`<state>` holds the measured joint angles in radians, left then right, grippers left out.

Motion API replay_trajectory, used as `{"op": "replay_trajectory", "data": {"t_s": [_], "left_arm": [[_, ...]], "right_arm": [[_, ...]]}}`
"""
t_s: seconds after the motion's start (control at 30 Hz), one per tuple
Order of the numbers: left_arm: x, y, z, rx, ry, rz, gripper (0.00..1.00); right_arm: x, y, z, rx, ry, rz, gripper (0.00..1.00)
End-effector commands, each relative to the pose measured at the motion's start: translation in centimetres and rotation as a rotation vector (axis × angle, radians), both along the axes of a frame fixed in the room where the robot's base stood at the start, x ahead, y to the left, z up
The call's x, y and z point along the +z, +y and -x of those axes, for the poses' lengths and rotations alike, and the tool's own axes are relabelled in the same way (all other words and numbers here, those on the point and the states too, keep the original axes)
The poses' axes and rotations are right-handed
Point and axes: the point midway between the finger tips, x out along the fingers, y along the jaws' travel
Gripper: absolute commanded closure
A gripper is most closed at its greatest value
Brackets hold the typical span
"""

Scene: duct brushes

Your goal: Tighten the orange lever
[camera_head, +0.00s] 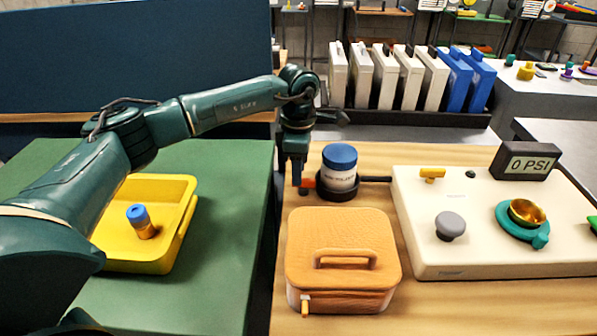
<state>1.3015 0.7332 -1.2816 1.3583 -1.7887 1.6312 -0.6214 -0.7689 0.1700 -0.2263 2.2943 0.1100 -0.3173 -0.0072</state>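A small orange lever (308,183) sticks out at the left side of a black ring clamp (338,193). The clamp sits around the lower part of a white jar (341,177) with a blue lid, which stands upright. My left gripper (300,184) points down just left of the jar, with its tips right beside the orange lever and partly overlapping it. I cannot tell whether the fingers touch the lever or how far apart they are. My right gripper is out of view.
An orange case (342,282) with a handle stands in front of the jar. A cream panel (425,235) with knobs and a display (527,162) reading 0 PSI is at right. A yellow tray (180,243) holding a blue-topped part (140,218) lies on the green surface at left.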

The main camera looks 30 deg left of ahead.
Motion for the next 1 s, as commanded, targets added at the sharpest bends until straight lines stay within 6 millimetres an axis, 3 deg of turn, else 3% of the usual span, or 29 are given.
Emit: {"op": "replay_trajectory", "data": {"t_s": [0.3, 0.5, 0.7, 1.0], "left_arm": [[7.2, 0.0, 0.0, -0.001, -0.004, 0.002, 0.65], [10.4, 0.0, 0.0, 0.000, -0.003, 0.002, 0.65], [11.5, 0.0, 0.0, -0.001, -0.001, 0.002, 0.65], [11.6, 0.0, 0.0, -0.001, 0.000, 0.001, 0.65]], "right_arm": [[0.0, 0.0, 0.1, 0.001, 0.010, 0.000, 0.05], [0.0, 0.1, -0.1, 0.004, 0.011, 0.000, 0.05], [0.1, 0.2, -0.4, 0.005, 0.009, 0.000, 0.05], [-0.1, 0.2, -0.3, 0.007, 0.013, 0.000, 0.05]]}}
